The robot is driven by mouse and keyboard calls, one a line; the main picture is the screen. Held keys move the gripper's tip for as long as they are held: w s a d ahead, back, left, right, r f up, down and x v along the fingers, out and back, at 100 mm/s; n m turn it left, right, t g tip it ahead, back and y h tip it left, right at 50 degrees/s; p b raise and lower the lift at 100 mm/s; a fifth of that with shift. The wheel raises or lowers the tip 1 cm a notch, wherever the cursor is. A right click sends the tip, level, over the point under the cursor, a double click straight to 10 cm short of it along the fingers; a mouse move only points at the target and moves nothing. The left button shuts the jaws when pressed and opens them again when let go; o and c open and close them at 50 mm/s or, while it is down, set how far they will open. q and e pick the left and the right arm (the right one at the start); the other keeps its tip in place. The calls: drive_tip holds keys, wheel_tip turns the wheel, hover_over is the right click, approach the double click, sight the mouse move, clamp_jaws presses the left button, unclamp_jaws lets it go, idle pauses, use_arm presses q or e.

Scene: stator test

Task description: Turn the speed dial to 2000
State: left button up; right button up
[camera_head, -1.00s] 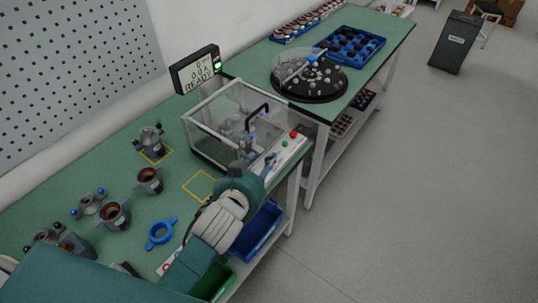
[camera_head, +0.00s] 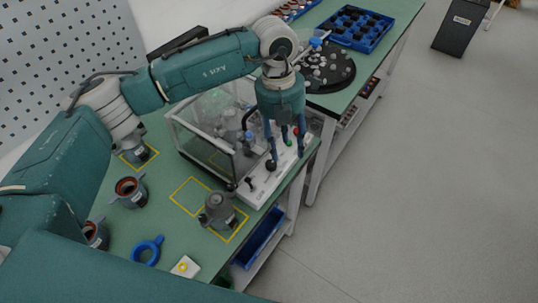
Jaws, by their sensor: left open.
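A white control panel (camera_head: 259,191) runs along the front of the clear test enclosure. It bears a round black knob (camera_head: 271,165), a smaller black control (camera_head: 250,183), a green button (camera_head: 289,141) and a red button. No dial numbers can be read. My left gripper (camera_head: 286,152) points down over the panel with its fingers apart and nothing visible between them. One finger hangs close to the black knob; whether they touch I cannot tell. The display (camera_head: 180,44) is mostly hidden behind my left arm. My right gripper is out of view.
The clear enclosure (camera_head: 203,149) stands behind the panel. A grey stator unit (camera_head: 218,212) stands by a yellow outline at the front. A blue ring (camera_head: 147,251) and a yellow button box (camera_head: 184,268) lie on the green table. A round black turntable (camera_head: 333,72) stands beyond.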

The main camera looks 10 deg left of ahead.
use_arm(q)
drive_tip(key=y, duration=0.2)
hover_over(271, 163)
drive_tip(key=shift+n, duration=0.3)
wheel_tip(271, 163, down, 9)
drive_tip(key=p, duration=0.3)
drive_tip(key=shift+f, duration=0.4)
drive_tip(key=shift+c, duration=0.7)
clamp_jaws()
